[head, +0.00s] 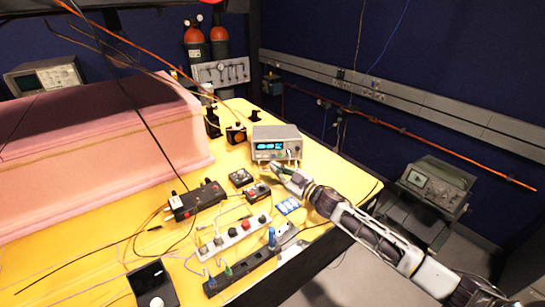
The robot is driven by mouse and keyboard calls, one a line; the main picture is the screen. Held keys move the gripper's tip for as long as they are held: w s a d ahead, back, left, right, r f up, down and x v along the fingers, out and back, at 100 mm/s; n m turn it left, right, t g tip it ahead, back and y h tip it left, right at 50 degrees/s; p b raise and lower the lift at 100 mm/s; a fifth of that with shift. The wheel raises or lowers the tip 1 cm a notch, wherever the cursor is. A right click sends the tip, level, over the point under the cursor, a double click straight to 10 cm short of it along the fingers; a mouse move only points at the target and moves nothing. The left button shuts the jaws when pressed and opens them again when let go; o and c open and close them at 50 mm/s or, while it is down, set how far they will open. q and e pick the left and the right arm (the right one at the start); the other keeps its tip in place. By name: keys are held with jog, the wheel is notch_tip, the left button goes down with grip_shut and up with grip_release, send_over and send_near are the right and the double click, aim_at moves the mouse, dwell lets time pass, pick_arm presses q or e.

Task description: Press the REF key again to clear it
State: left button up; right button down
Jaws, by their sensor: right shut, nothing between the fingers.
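A grey bench instrument (276,143) with a lit blue display stands on the yellow table, toward its far right corner. Its front panel carries small keys and connectors, but the REF label is too small to read. My right gripper (276,169) is shut and empty. Its tips are close to the lower front of the instrument; I cannot tell whether they touch a key. The gripper and wrist hide part of the table in front of the instrument. My left gripper does not show.
A pink foam block (100,150) fills the table's left side. A black box (195,200), a white switch box (233,235) and a black power strip (245,270) lie in front with loose cables. Gas cylinders (219,48) stand behind. An oscilloscope (437,185) stands off the table at right.

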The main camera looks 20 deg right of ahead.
aim_at(273, 155)
jog(key=shift+w+d+f+b, duration=0.15)
jog(key=shift+w+b, duration=0.15)
jog(key=shift+w, duration=0.3)
jog(key=shift+w+d+f+b, duration=0.15)
jog(key=shift+w+b, duration=0.15)
jog(key=shift+w, duration=0.3)
jog(key=shift+w+d+f+b, duration=0.2)
jog(key=shift+w+b, duration=0.25)
jog(key=shift+w, duration=0.45)
jog(key=shift+w+d+f+b, duration=0.15)
jog(key=shift+w+b, duration=0.3)
jog(key=shift+w, duration=0.45)
jog(key=shift+w+d+f, duration=0.1)
jog(key=shift+w+d, duration=0.05)
jog(key=shift+w, duration=0.45)
jog(key=shift+w+d+f, duration=0.1)
jog(key=shift+w, duration=0.5)
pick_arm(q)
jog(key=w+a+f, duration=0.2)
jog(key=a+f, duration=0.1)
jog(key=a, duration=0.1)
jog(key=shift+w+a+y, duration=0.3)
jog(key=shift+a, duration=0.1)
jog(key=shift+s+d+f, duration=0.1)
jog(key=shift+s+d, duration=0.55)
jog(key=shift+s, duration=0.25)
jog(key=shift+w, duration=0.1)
